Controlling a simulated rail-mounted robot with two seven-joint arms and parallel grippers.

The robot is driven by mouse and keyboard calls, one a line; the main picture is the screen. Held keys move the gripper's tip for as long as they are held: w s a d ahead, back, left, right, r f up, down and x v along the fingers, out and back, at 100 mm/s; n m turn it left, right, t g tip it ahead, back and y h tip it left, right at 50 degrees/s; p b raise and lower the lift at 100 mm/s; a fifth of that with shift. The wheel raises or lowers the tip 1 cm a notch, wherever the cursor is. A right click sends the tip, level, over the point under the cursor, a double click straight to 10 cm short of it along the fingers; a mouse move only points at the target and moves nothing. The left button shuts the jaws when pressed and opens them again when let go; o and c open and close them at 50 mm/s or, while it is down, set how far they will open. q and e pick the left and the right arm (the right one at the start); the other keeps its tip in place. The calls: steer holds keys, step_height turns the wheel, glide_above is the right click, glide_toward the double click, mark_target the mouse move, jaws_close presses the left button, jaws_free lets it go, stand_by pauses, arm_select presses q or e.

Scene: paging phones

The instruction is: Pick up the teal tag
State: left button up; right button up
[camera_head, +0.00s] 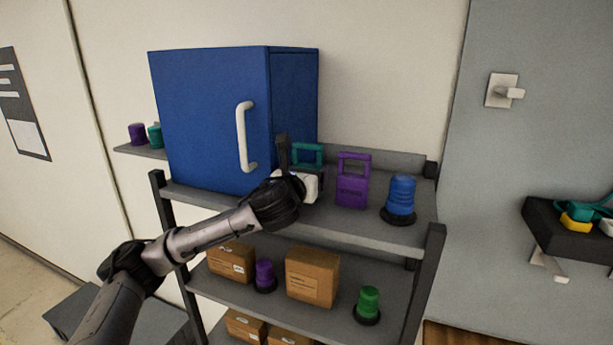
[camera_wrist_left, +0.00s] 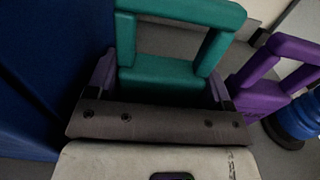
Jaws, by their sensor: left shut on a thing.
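The teal tag (camera_head: 308,152), a block with a square loop handle, is on the top shelf beside the blue cabinet. Its lower part is hidden behind my left gripper (camera_head: 310,178) in the head view. In the left wrist view the teal tag (camera_wrist_left: 165,72) sits between the two fingers of my left gripper (camera_wrist_left: 160,90), which is shut on it. The tag looks upright. I cannot tell whether its base touches the shelf. My right gripper is in neither view.
A purple tag (camera_head: 352,182) stands close on the right, then a blue beacon-like object (camera_head: 400,198). The blue cabinet (camera_head: 212,120) with a white handle stands close on the left. Boxes (camera_head: 312,277) fill part of the lower shelf. A dark tray (camera_head: 570,244) is at far right.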

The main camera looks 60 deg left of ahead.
arm_select(q)
step_height(320, 180, up, 10)
steer(key=shift+r+p, duration=0.2)
steer(key=shift+p, duration=0.95)
steer(key=w+d+b, duration=0.1)
steer(key=d+b, duration=0.1)
steer(key=d, duration=1.7)
steer(key=shift+d, duration=0.25)
steer(key=shift+w+d, duration=0.1)
steer(key=shift+w, duration=0.05)
